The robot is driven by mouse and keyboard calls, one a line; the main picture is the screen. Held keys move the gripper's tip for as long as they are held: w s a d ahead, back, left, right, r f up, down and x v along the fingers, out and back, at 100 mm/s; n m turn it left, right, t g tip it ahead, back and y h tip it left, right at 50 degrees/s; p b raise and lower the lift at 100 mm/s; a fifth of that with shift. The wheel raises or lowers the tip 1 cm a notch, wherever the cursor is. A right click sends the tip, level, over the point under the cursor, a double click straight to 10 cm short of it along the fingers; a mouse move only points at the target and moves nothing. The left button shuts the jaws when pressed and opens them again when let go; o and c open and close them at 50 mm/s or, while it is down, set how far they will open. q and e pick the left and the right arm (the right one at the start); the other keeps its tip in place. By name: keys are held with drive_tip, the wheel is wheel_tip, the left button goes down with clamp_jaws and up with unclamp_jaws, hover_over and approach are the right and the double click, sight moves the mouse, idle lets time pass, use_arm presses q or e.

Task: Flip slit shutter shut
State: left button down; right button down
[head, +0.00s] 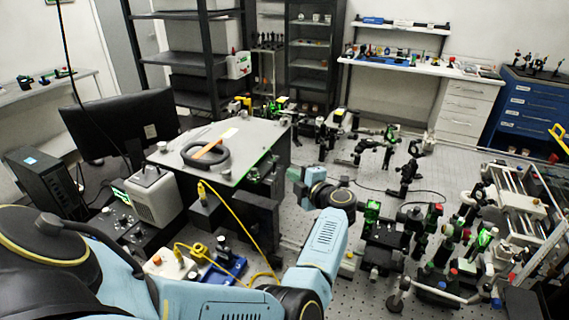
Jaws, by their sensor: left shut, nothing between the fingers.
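A box-shaped bench instrument with a flat grey lid (165,157) stands left of centre, probably the spectrometer. Its dark right side faces the open optical bench. I cannot make out the slit shutter; it is too small or hidden there. My left arm reaches in from the lower left, bends at the bottom centre and rises to its wrist. My left gripper (297,174) is at the arm's far end, just right of the instrument's side. It is shut and empty, its fingertips small and hard to see. I cannot tell whether it touches anything. My right gripper is not in view.
A black ring-like object (207,157) lies on the lid. A yellow cable (233,215) hangs down in front of the instrument. Optical mounts (372,235) crowd the bench on the right. A monitor (122,125) stands at left. Some perforated bench top is clear beyond my wrist.

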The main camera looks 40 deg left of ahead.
use_arm(q)
drive_tip(key=p+v, duration=0.1)
drive_tip(key=v, duration=0.4)
drive_tip(key=shift+s+d, duration=0.1)
drive_tip(key=shift+d, duration=0.2)
